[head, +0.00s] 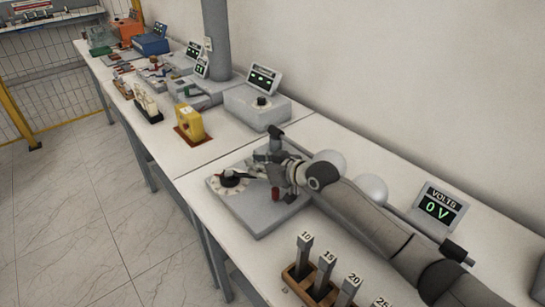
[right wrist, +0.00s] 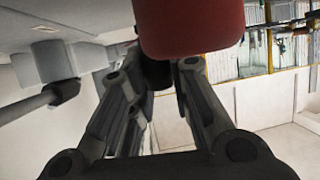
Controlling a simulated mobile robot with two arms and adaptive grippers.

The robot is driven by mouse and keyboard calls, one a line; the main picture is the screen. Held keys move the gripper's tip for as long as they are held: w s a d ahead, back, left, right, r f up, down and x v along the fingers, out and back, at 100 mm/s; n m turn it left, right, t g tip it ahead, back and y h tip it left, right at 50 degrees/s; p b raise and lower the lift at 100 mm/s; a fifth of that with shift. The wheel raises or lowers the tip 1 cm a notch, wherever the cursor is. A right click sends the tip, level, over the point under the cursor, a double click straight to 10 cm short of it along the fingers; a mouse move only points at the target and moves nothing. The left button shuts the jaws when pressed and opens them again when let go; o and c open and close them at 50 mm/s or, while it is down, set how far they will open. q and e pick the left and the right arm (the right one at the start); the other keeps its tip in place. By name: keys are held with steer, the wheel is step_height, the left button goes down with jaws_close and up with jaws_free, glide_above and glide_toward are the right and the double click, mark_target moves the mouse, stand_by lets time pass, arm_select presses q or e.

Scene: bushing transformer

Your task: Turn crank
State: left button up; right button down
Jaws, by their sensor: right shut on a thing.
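A grey box with a white dial and black knob (head: 231,179) stands near the table's front edge. A small red handle (head: 275,194) shows at its right side, just below my right gripper (head: 267,177). In the right wrist view the red handle (right wrist: 190,25) is large at the top, in front of the fingers. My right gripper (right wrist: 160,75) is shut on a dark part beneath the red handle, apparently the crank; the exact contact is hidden. My left gripper is not in view.
A display (head: 438,210) reads 0 V at the right. A wooden rack (head: 318,287) with numbered grey pieces stands in front. A yellow device (head: 189,125) and a grey meter box (head: 257,104) stand further back. White spheres (head: 370,188) lie behind my arm.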

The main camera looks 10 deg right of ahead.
steer(key=shift+s+a+r+p, duration=0.1)
steer(key=shift+s+a+p, duration=0.2)
steer(key=shift+s, duration=0.2)
steer(key=shift+s+a+p, duration=0.3)
steer(key=shift+s+p, duration=0.25)
steer(key=shift+s, duration=0.15)
steer(key=shift+s+a+p, duration=1.05)
steer(key=shift+a+p, duration=0.05)
steer(key=shift+p, duration=0.05)
steer(key=c, duration=1.3)
jaws_free()
steer(key=shift+a, duration=0.1)
